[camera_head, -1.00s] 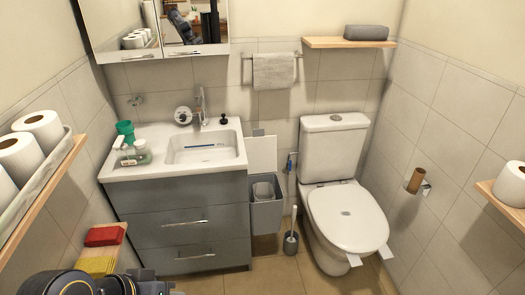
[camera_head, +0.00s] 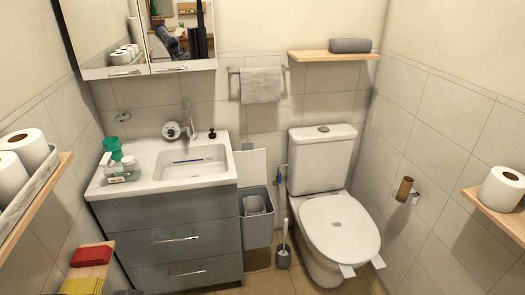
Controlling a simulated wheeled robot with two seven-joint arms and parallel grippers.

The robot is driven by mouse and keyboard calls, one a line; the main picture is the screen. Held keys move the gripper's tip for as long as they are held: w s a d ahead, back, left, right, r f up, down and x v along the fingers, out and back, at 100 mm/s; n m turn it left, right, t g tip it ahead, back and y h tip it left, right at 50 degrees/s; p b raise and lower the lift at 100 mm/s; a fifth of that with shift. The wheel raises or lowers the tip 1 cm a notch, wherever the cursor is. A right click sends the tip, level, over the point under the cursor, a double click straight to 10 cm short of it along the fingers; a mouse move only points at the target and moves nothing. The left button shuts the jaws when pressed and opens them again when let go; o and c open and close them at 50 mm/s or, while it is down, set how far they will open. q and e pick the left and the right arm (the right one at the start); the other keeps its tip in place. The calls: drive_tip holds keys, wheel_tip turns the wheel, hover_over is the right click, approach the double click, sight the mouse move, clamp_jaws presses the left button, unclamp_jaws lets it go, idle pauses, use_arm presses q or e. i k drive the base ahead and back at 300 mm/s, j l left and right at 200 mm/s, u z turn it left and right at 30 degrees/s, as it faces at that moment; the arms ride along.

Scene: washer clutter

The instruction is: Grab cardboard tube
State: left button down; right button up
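The brown cardboard tube (camera_head: 405,189) sits on the metal toilet paper holder (camera_head: 416,195) on the right wall, to the right of the toilet. It looks bare of paper. Neither of my grippers shows in the current head view, so I cannot see whether they are open or shut. Nothing hides the tube.
The toilet (camera_head: 338,225) stands left of the tube, lid down. A wooden shelf (camera_head: 497,212) with a paper roll (camera_head: 503,189) juts out at right. A sink cabinet (camera_head: 180,240), a toilet brush (camera_head: 283,255) and a left shelf (camera_head: 45,195) with rolls also stand here.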

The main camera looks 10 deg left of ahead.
sight(407, 183)
drive_tip(key=i+z, duration=0.25)
drive_tip(key=i, duration=0.4)
drive_tip(key=i+z, duration=0.3)
drive_tip(key=i, duration=0.35)
drive_tip(key=i+j+z, duration=0.25)
drive_tip(key=i, duration=0.4)
